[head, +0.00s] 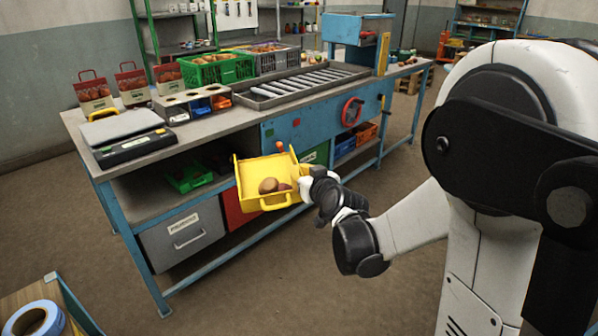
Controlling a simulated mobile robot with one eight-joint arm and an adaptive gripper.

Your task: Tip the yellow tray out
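The yellow tray (253,170) is in the air in front of the workbench. It is tilted, with its open side facing my view. The fingertips are small and partly hidden by the tray.
The workbench (240,122) behind carries a scale (125,134), red-and-white sacks (95,92), a green crate (218,68) and a roller track (300,87). A green bin (190,178) sits on the lower shelf. Open floor lies in front.

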